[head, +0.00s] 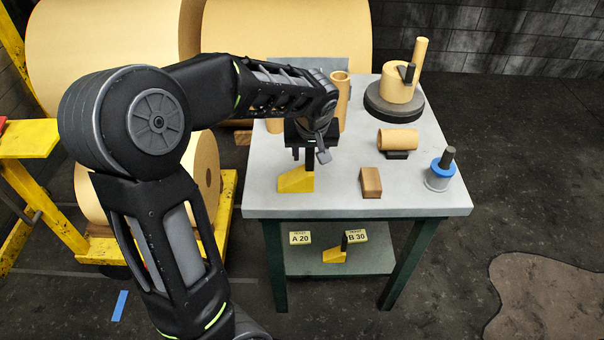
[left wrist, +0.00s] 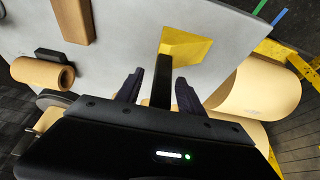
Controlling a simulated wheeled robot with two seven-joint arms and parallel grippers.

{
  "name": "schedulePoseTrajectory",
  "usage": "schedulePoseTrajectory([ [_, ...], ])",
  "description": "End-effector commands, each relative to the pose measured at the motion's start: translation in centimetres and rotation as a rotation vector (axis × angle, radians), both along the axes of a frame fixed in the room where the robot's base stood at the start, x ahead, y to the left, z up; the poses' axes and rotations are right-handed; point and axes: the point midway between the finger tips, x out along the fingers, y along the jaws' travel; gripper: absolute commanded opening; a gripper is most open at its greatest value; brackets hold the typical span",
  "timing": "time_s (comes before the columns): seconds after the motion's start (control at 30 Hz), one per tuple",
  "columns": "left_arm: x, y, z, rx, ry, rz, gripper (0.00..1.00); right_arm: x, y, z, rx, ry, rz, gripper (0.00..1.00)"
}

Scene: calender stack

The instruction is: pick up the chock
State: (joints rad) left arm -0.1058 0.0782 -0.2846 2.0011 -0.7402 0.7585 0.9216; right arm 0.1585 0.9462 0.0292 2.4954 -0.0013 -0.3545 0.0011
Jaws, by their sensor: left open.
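A yellow wedge-shaped chock (head: 293,180) with an upright black handle stands on the grey table near its left front part. It also shows in the left wrist view (left wrist: 187,43), with the handle rising toward the camera. My left gripper (head: 309,154) is over the chock, pointing down. In the left wrist view its open fingers (left wrist: 159,78) are on either side of the black handle, with gaps visible. The handle's top is hidden under the gripper in the head view. A second yellow chock (head: 333,256) with a black handle is on the lower shelf. My right gripper is out of view.
On the table (head: 340,203) are a brown block (head: 370,182), a lying tan tube (head: 398,138), a blue-ringed cylinder (head: 440,172) and a tan roll on a dark disc (head: 394,104). An upright tube (head: 341,92) stands behind my gripper. Large rolls stand behind.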

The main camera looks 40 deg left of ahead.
Motion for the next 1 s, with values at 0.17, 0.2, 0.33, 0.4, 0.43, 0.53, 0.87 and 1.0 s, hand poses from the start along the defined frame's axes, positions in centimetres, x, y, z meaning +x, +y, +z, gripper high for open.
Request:
schedulePoseTrajectory([
  [0.17,0.0,0.0,0.02,0.0,0.0,0.0,0.45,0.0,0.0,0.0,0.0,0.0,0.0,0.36],
  [0.2,0.0,0.0,0.02,0.0,0.0,0.0,0.44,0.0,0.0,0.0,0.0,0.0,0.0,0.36],
  [0.33,0.0,0.0,0.02,0.0,0.0,0.0,0.33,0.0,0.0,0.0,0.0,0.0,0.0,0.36],
  [0.4,0.0,0.0,0.02,0.0,0.0,0.0,0.27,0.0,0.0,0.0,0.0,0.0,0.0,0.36],
  [0.43,0.0,0.0,0.02,0.0,0.0,0.0,0.25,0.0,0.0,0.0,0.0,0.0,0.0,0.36],
  [0.53,0.0,0.0,0.02,0.0,0.0,0.0,0.17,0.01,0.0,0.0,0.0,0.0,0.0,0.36],
  [0.87,0.0,0.0,0.02,0.0,0.0,0.0,0.0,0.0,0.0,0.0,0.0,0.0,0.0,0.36],
  [1.0,0.0,0.0,0.02,0.0,0.0,0.0,0.0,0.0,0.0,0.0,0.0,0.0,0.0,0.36],
])
